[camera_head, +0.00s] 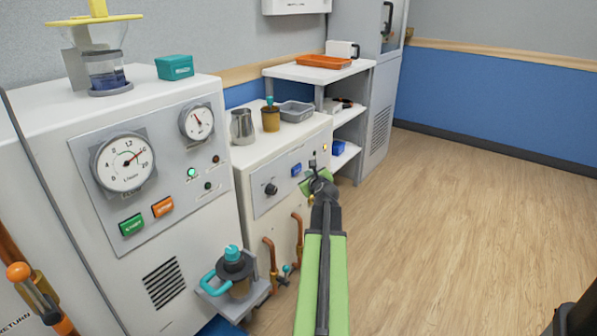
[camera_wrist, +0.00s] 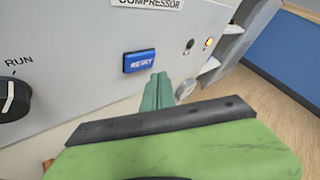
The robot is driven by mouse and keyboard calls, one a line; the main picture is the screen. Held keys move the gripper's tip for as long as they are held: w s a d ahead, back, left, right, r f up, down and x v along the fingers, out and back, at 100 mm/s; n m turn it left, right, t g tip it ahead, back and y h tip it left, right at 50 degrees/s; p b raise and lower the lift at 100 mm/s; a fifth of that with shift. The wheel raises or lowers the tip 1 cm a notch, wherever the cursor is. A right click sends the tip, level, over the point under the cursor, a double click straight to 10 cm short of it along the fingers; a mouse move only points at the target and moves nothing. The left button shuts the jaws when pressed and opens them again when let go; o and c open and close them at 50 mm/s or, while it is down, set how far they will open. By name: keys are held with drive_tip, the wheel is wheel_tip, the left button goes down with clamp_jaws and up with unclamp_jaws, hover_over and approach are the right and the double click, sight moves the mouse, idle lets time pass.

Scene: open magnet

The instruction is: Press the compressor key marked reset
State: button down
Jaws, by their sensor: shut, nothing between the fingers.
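The blue reset key (camera_wrist: 139,61) is on the light grey front panel of the compressor, below the COMPRESSOR label (camera_wrist: 148,3). It also shows as a small blue patch in the head view (camera_head: 296,170). My gripper (camera_wrist: 160,78) is shut and empty, its greenish fingertips just below and right of the key in the wrist view. The tips look apart from the key, but the gap to the panel is hard to judge. In the head view my gripper (camera_head: 307,182) is in front of the panel's right part, partly hidden by my arm.
A black knob marked RUN (camera_wrist: 14,98) is left of the key. A small green lamp (camera_wrist: 190,44) and a lit amber lamp (camera_wrist: 208,42) are to its right. Copper pipes (camera_head: 298,238) stand below the panel. Open wood floor (camera_head: 450,220) lies to the right.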

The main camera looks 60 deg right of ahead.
sight(300, 170)
drive_tip(key=shift+w, duration=0.7)
drive_tip(key=shift+w, duration=0.1)
idle(1.5)
drive_tip(key=shift+w, duration=0.3)
drive_tip(key=shift+w, duration=0.45)
idle(0.7)
drive_tip(key=shift+s, duration=0.85)
drive_tip(key=shift+s, duration=0.15)
drive_tip(key=shift+s, duration=2.35)
